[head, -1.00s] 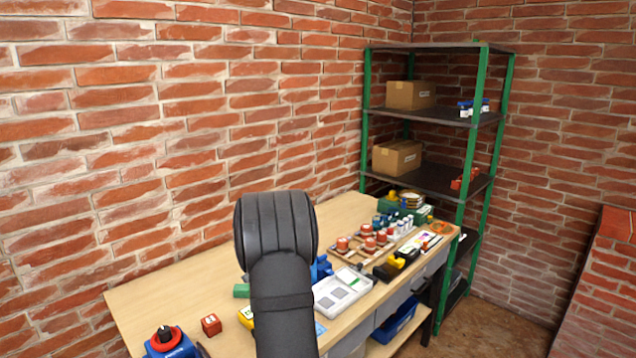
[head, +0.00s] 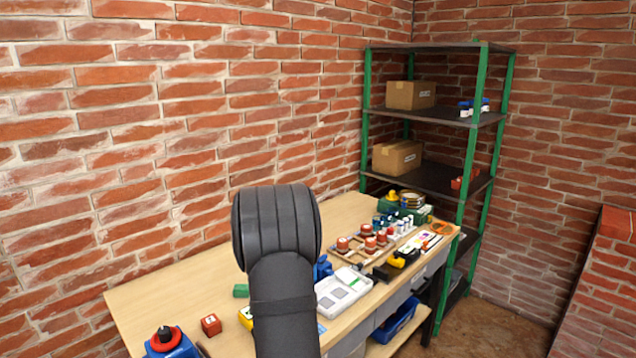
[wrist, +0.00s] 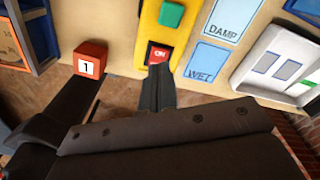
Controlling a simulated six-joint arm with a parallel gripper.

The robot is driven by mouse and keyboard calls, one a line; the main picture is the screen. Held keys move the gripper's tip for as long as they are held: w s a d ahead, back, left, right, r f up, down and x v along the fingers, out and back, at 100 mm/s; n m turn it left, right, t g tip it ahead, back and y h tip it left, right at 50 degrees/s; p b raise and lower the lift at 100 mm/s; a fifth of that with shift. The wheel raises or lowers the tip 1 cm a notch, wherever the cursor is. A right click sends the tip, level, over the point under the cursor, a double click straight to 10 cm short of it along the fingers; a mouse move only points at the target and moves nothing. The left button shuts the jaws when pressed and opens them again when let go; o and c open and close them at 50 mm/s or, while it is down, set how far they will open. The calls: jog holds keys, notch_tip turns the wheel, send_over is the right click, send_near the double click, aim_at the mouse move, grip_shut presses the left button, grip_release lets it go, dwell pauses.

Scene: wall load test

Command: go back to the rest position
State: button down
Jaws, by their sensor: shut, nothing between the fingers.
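My gripper (wrist: 158,78) shows in the wrist view as a dark, narrow pair of fingers, closed together with nothing between them. Its tip appears in front of a yellow device (wrist: 151,38) with a green button and a red label; whether they touch, I cannot tell. A red cube marked 1 (wrist: 90,58) is to the left of the fingers. In the head view my black arm rises in front of the bench and hides the gripper.
The wooden bench (head: 150,290) holds a white tray (head: 340,292), a red cube (head: 211,325), a blue device with a black knob (head: 168,342) and brown-red pieces. A green-posted shelf (head: 430,180) with cardboard boxes stands behind. Blue DAMP and WET cards lie near the gripper.

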notch_tip(320, 180, down, 4)
jog(key=shift+r, duration=0.25)
notch_tip(320, 180, up, 16)
jog(key=s+d+m, duration=0.1)
jog(key=m, duration=0.5)
jog(key=c, duration=2.2)
grip_release()
